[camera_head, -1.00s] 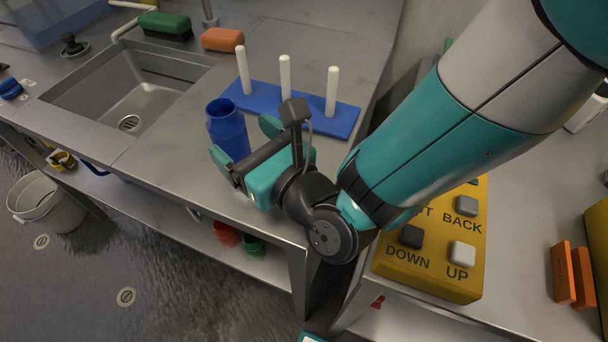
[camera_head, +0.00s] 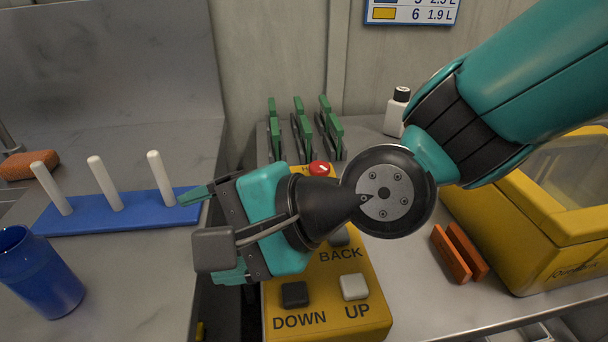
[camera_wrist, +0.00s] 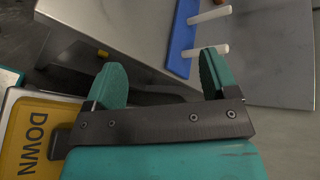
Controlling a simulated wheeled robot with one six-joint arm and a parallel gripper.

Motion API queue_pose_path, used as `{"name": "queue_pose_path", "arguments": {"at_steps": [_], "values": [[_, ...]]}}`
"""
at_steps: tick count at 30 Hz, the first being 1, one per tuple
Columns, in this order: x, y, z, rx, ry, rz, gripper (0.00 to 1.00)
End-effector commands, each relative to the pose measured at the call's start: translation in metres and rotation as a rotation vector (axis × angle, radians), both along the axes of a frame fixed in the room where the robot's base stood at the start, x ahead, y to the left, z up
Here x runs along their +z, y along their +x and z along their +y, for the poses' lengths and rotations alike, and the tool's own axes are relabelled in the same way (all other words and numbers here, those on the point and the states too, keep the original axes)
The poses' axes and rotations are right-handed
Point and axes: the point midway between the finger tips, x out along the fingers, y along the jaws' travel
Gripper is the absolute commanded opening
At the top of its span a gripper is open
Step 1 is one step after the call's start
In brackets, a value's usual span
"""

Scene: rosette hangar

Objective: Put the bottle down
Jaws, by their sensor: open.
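A blue bottle (camera_head: 38,274) stands upright on the grey counter at the lower left of the head view, its top open. My gripper (camera_head: 196,228) is to the right of it, clear of it, over the gap between the counter and the right-hand bench. In the wrist view my gripper (camera_wrist: 160,84) shows two green fingers spread wide with nothing between them. The bottle is not in the wrist view.
A blue rack (camera_head: 140,213) with three white pegs lies behind the bottle, close to my gripper. A yellow control box (camera_head: 327,318) with buttons is below my gripper. Orange blocks (camera_head: 459,252) and a yellow case (camera_head: 545,215) stand at right.

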Motion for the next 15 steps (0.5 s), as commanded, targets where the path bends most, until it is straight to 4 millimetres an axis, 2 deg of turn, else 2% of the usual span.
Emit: {"name": "queue_pose_path", "arguments": {"at_steps": [1,6,12,15], "values": [[0.004,0.007,-0.025,0.058,-0.093,-0.12,0.8],[0.001,0.009,-0.101,0.329,-0.396,-0.423,0.8],[0.0,-0.01,-0.187,0.678,-0.654,-0.611,0.8],[0.0,-0.022,-0.215,0.819,-0.718,-0.647,0.8]]}}
